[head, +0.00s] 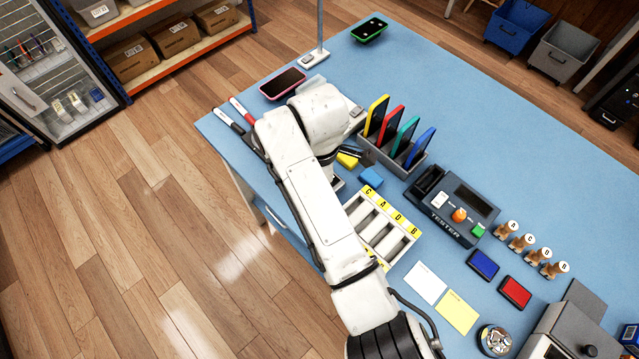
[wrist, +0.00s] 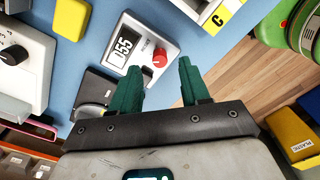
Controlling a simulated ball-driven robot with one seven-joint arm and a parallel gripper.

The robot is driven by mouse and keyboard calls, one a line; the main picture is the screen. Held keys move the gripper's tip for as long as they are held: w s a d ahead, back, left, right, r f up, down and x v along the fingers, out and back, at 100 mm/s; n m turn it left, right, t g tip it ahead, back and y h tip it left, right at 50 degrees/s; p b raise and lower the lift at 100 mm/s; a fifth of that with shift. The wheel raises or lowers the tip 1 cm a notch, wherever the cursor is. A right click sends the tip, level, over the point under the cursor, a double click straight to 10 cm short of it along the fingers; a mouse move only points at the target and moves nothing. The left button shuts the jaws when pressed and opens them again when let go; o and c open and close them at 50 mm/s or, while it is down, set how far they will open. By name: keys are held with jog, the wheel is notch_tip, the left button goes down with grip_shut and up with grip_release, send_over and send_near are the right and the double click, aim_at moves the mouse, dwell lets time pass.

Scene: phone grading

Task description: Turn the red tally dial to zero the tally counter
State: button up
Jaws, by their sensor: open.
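The tally counter (wrist: 150,30) is a pale box in the upper middle of the wrist view, seen tilted. Its grey display (wrist: 124,47) appears to read 055. The red tally dial (wrist: 160,57) is a small knob at its lower right corner. My gripper (wrist: 160,67) is open, with two green fingers pointing at the counter. In the picture the dial lies between and just beyond the fingertips; I cannot tell whether they touch it.
On the blue table (head: 480,90) stand a rack of coloured phones (head: 395,130), a tester (head: 450,210), a sorting tray (head: 410,236) and several stamps (head: 520,242). In the wrist view, a yellow block (wrist: 72,18) and a white device with a black knob (wrist: 20,50) sit left of the counter.

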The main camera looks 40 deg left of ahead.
jog(key=shift+f, duration=1.6)
grip_shut()
